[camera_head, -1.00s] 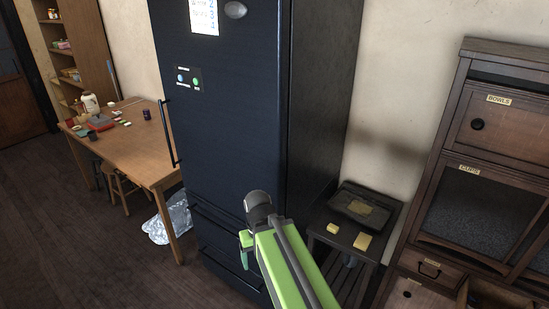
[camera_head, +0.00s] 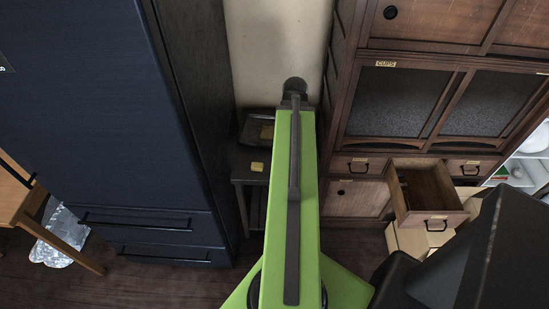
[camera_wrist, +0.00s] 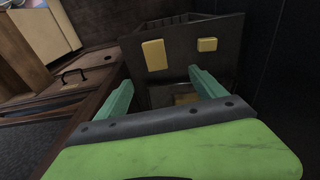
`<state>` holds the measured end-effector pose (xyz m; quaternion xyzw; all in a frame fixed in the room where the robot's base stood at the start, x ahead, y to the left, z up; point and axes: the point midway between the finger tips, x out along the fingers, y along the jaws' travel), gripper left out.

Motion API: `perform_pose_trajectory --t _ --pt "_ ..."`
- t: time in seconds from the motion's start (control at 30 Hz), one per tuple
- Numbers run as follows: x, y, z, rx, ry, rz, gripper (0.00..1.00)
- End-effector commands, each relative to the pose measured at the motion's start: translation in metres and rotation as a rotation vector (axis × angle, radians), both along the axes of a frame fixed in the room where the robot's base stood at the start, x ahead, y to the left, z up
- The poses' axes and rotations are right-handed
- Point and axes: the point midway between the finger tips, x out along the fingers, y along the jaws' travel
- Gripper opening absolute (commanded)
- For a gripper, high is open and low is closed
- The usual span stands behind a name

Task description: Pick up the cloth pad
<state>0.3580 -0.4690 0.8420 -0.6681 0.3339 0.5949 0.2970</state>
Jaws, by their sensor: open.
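The small dark side table (camera_head: 247,160) stands between the fridge and the cabinet, partly behind my arm. A dark tray (camera_head: 250,120) at its back holds a flat tan pad (camera_head: 267,132), likely the cloth pad. In the wrist view, part of this pad (camera_wrist: 187,98) shows beyond my fingers, partly hidden by my right finger. A yellow block (camera_head: 257,167) lies in front of the tray. The wrist view shows two yellow blocks, a larger one (camera_wrist: 154,55) and a smaller one (camera_wrist: 207,44). My gripper (camera_wrist: 160,77) is open and empty, apart from the pad and blocks.
A tall dark fridge (camera_head: 100,120) borders the side table on the left. A wooden cabinet (camera_head: 347,110) stands on the right, with an open drawer (camera_head: 430,190) sticking out low. The pale wall (camera_head: 265,50) closes off the back.

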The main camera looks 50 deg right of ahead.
Motion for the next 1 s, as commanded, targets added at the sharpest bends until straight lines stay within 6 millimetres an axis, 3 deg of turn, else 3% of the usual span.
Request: perform_pose_trajectory --t 0.1,0.27,0.37,0.8,1.0 --pt "-0.017 -0.012 0.000 -0.002 -0.002 -0.035 0.80" --pt "-0.018 -0.013 -0.005 -0.004 -0.002 -0.038 0.80" --pt "-0.017 -0.013 -0.019 -0.004 -0.002 -0.036 0.80" --pt "-0.007 -0.019 -0.112 -0.003 -0.001 -0.029 0.80" --pt "-0.005 -0.020 -0.124 -0.003 -0.001 -0.028 0.80"
